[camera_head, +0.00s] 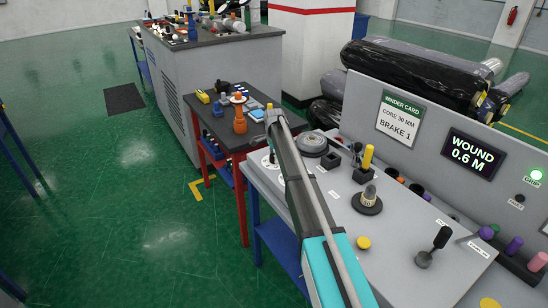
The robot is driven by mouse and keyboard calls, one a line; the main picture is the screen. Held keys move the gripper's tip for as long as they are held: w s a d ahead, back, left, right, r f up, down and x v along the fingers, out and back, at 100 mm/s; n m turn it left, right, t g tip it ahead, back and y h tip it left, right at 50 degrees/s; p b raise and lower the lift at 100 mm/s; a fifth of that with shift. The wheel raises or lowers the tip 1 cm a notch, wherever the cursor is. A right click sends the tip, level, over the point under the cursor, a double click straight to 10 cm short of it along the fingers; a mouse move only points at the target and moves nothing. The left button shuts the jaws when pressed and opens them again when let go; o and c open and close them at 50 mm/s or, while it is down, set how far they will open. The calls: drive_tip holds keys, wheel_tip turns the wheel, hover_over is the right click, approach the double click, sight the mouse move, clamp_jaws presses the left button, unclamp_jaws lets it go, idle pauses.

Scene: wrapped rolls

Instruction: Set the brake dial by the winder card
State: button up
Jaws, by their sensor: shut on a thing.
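The winder card (400,120) on the grey upright panel reads "CORE 30 MM" and "BRAKE 1". A white dial face (267,163), apparently the brake dial, lies at the left edge of the grey bench top, partly covered by my arm. My arm reaches from the bottom middle up to that edge. My gripper (272,147) is at the dial, small and mostly hidden by my arm. It appears shut on the dial's knob. The pointer's setting cannot be read.
A display (472,155) reads "WOUND 0.6 M", and a green lamp (536,175) is lit. A dark round piece marked 30 (367,201), a yellow button (363,242) and a black lever (433,246) are on the bench. Black-wrapped rolls (415,75) lie behind the panel.

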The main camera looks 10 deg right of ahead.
drive_tip(key=shift+n, duration=0.4)
drive_tip(key=n, duration=1)
drive_tip(key=shift+n, duration=0.4)
drive_tip(key=n, duration=1)
drive_tip(key=shift+n, duration=0.3)
drive_tip(key=o, duration=1.1)
drive_tip(key=shift+o, duration=0.2)
